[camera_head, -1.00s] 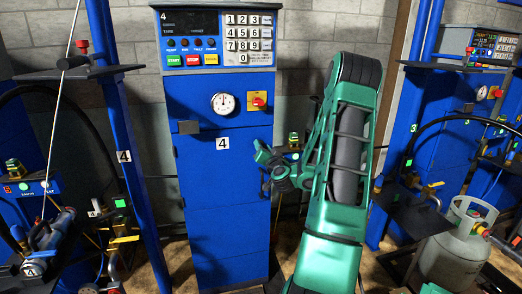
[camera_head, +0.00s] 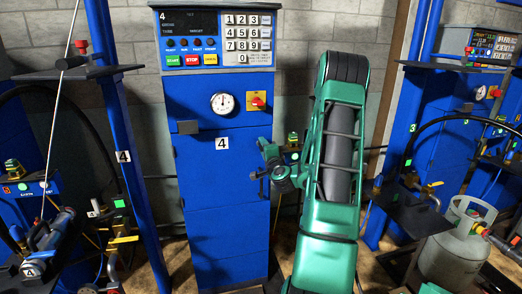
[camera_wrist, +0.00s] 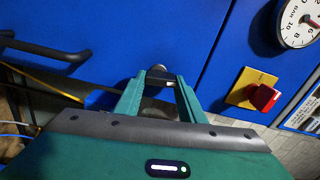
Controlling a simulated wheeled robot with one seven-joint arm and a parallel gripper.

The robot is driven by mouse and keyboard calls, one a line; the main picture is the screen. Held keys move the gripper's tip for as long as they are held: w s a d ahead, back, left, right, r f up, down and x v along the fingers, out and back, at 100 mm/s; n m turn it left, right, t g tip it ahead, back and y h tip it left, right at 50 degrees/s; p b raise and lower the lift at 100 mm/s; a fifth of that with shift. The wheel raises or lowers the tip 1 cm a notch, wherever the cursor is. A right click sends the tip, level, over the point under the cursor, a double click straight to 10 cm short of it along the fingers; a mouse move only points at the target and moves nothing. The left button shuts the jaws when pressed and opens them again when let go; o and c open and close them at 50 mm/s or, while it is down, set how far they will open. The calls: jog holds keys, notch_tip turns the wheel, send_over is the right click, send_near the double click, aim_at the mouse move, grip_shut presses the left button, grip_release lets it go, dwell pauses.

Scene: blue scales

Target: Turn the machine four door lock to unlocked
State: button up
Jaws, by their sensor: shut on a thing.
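Machine four (camera_head: 222,235) is a tall blue cabinet with a "4" label on its front; its blue door panels also fill much of the wrist view (camera_wrist: 160,30). My gripper (camera_head: 260,160) is at the right edge of the cabinet front, below the red and yellow switch. In the wrist view my gripper (camera_wrist: 160,78) has its two green fingers on either side of a small dark and silver door lock (camera_wrist: 158,71) and is shut on it. The fingers partly hide the lock, so its turn position cannot be read.
A red switch on a yellow plate (camera_head: 258,100) and a round gauge (camera_head: 223,103) sit above my gripper. A dark handle (camera_wrist: 45,50) shows at left in the wrist view. A grey gas cylinder (camera_head: 458,240) stands at the right, near a black shelf (camera_head: 405,212).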

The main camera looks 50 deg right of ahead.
jog(key=shift+w+a+m, duration=0.2)
jog(key=shift+a+m, duration=0.05)
jog(key=shift+m, duration=0.35)
jog(key=o, duration=1)
jog(key=shift+o, duration=0.2)
jog(key=shift+s+d, duration=0.1)
